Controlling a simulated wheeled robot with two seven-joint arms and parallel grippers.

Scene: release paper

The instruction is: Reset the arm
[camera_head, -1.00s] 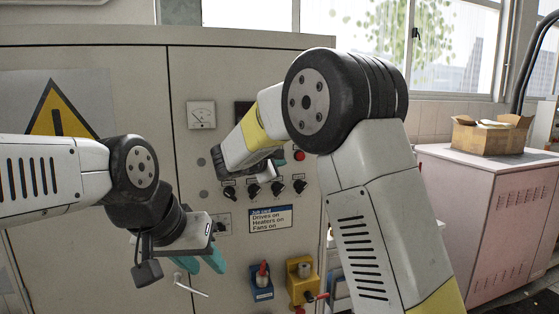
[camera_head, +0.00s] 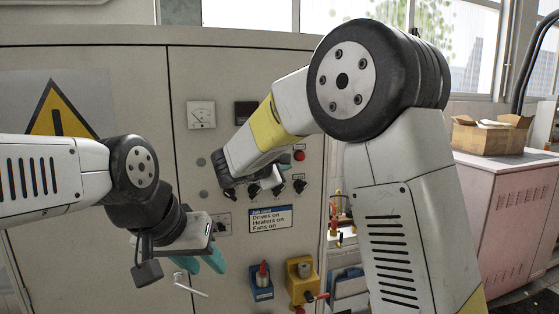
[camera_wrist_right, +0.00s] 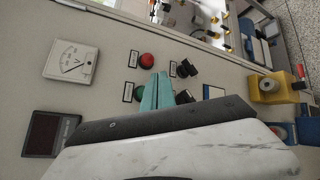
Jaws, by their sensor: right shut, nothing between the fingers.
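The cabinet front carries a meter (camera_head: 201,114), a dark display (camera_head: 245,111) and a job card (camera_head: 270,219). A blue lock unit (camera_head: 262,282) and a yellow one (camera_head: 301,280) sit low. A pink cabinet (camera_head: 510,205) with a cardboard box (camera_head: 490,135) stands right.

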